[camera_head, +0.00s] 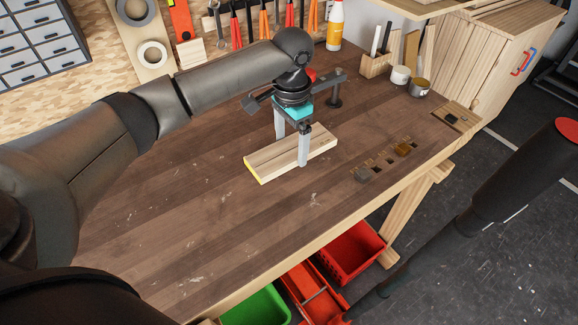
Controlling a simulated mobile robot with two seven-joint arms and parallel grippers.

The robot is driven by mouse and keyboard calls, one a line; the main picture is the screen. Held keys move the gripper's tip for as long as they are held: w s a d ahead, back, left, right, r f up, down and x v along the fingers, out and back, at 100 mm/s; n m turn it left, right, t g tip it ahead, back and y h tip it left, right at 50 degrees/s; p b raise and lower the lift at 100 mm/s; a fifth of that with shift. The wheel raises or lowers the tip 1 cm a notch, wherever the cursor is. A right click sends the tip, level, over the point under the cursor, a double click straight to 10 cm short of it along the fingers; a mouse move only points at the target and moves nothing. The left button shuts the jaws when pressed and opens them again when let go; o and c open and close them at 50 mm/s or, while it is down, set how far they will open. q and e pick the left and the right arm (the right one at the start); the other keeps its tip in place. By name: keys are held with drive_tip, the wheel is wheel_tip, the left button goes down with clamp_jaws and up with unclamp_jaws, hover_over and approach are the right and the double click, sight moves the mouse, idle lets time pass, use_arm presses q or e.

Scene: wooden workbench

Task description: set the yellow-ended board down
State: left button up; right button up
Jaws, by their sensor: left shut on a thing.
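The yellow-ended board (270,163) is a short, pale wooden plank in the middle of the workbench (200,230). Its yellow end (252,172) points left and towards me. My left gripper (292,150) comes down from above and is shut on the board across its width, with one finger on the near side and the other on the far side. The board looks level and at or very near the bench top; I cannot tell whether it touches. My right arm shows at the right, but its gripper is not visible.
Small blocks and dark slots (376,169) lie right of the board, near the bench's edge. A dark clamp-like post (334,95) stands behind the gripper. Cans (419,87) and a wooden holder (377,63) stand at the back right. The bench's left and front are clear. Red bins (350,252) sit below.

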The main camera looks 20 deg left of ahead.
sight(291, 175)
use_arm(q)
wheel_tip(291, 175, down, 7)
drive_tip(key=shift+f+b, duration=0.15)
drive_tip(key=shift+b, duration=0.6)
drive_tip(key=o, duration=1.2)
drive_tip(key=shift+f, duration=0.1)
drive_tip(key=shift+c, duration=0.2)
wheel_tip(291, 175, up, 12)
drive_tip(key=p, duration=0.2)
drive_tip(key=shift+p, duration=0.3)
